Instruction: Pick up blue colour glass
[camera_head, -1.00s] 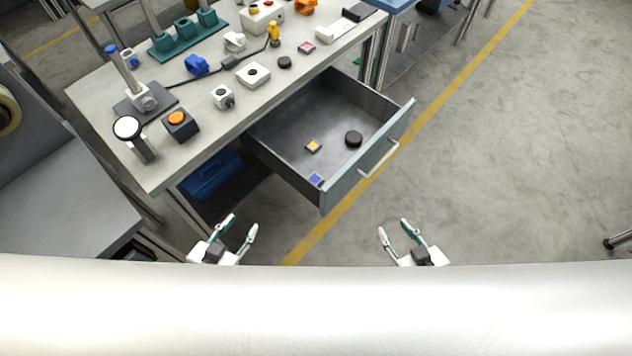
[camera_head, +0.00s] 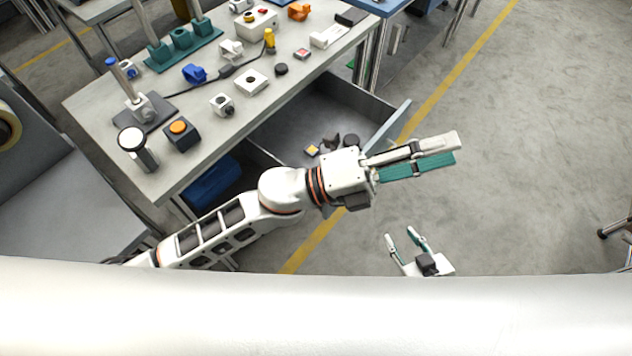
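The blue glass, a small square tile seen earlier at the drawer's near corner, is now hidden behind my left arm. A similar square tile with an orange-yellow face (camera_head: 312,151) lies in the open drawer (camera_head: 294,118). My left gripper (camera_head: 456,149) reaches across the drawer front and points right, beyond the drawer over the floor. Its fingers look apart, with a green inner pad showing, and nothing is between them. My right gripper (camera_head: 399,236) is low over the floor, open and empty.
The workbench (camera_head: 190,170) holds several parts, including a red-faced square tile (camera_head: 302,54). A blue toolbox (camera_head: 212,184) sits below.

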